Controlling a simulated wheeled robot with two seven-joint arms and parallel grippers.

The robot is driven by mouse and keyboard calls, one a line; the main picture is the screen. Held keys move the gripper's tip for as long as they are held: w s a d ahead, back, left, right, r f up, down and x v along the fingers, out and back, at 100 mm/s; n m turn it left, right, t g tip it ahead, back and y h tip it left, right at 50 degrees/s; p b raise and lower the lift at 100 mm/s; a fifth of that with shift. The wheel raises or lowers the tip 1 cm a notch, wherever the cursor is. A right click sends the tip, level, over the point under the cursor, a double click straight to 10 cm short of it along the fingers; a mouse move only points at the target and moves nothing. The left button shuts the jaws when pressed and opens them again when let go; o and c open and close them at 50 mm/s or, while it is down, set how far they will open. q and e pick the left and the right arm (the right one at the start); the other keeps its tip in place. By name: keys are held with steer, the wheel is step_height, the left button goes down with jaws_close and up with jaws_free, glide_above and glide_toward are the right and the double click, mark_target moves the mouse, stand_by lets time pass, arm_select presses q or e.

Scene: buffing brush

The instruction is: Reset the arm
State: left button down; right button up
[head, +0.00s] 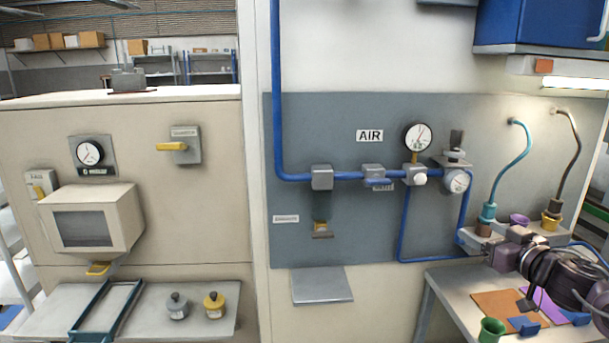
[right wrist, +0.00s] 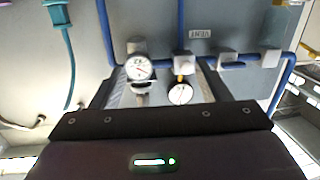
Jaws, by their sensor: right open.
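My right arm (head: 560,272) comes in from the right edge in the head view, over the workbench. Its gripper (head: 474,242) points left toward the grey wall panel, below the small lower gauge. In the right wrist view the gripper's fingers (right wrist: 163,88) stand apart at either side with the gauges seen between them. They hold nothing that I can see. That view is upside down. Whether the fingers touch anything cannot be told. My left arm and gripper are not in the head view.
The blue air pipe (head: 345,176) carries valves, a round gauge (head: 417,137) and a regulator gauge (head: 457,181). Teal and brown hoses (head: 512,165) stand behind my arm. The workbench (head: 455,290) holds a green cup (head: 491,330) and colored mats. A small grey shelf (head: 322,285) is empty.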

steer(key=s+a+f+g+h, duration=0.1)
steer(key=s+a+f, duration=0.35)
steer(key=f, duration=0.25)
steer(key=s+a+f+m+g+h, duration=0.1)
steer(key=s+a+f+g, duration=0.15)
steer(key=a+f, duration=0.35)
steer(key=s+a+f+g+h, duration=0.1)
steer(key=s+a+f, duration=0.3)
steer(key=f, duration=0.3)
steer(key=s+a+f+g, duration=0.2)
steer(key=s+f+g, duration=0.2)
steer(key=s, duration=0.7)
steer(key=s+a+f+g, duration=0.3)
steer(key=s+f+g, duration=0.15)
steer(key=s, duration=0.65)
step_height(320, 180, down, 28)
steer(key=s+g, duration=0.1)
steer(key=s, duration=0.1)
steer(key=s+d+f, duration=0.2)
steer(key=s+f, duration=0.7)
steer(key=s, duration=0.1)
steer(key=s+d+f+g, duration=0.1)
steer(key=s+d+f, duration=0.1)
steer(key=s+f, duration=0.7)
steer(key=shift+s+f+g+h, duration=0.3)
steer(key=shift+s+f, duration=0.05)
steer(key=shift+f, duration=0.2)
